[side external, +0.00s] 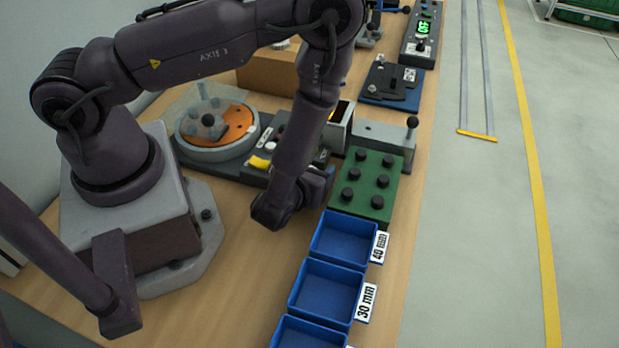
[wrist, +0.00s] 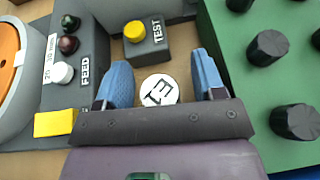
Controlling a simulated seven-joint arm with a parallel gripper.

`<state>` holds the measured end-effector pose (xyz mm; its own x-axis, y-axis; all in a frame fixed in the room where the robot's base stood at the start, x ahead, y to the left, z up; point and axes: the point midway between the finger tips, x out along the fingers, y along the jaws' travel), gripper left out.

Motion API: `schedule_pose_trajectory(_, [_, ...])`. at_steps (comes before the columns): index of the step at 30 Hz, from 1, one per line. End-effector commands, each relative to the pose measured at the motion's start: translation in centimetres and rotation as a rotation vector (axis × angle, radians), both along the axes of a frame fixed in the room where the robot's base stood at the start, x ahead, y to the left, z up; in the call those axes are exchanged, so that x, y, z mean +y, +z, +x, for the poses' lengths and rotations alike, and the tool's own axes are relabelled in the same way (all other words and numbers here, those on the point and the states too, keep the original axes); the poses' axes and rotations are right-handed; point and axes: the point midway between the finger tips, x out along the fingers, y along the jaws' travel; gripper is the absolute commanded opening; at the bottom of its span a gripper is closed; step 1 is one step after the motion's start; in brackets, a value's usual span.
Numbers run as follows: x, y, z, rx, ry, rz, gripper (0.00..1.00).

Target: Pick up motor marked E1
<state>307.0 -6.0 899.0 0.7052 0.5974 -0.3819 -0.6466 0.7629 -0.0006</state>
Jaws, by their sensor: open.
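The motor marked E1 (wrist: 158,91) shows in the wrist view as a white round face with black lettering, seen rotated. It lies between the two blue fingers of my gripper (wrist: 163,70), which are open on its left and right. A gap shows on each side of the face; its lower edge comes close to the dark gripper body. I cannot tell how deep the fingers reach. In the side external view my gripper (side external: 318,186) is low over the table, left of the green block, and the motor cannot be made out.
A green block (side external: 357,205) with several black knobs stands close on the right. The TEST box (wrist: 147,43) with a yellow button and the FEED panel (wrist: 82,55) stand near. Blue bins (side external: 329,290) marked 40 mm and 30 mm line the table's front.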

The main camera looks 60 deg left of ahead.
Motion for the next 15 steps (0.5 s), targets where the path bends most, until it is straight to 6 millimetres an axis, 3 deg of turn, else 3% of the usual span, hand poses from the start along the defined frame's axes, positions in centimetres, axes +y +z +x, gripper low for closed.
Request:
schedule_pose_trajectory(8, [0.25,-0.18,0.31,0.0,-0.001,0.0,0.63])
schedule_pose_trajectory(15, [0.23,-0.17,0.3,0.001,-0.001,-0.001,0.1])
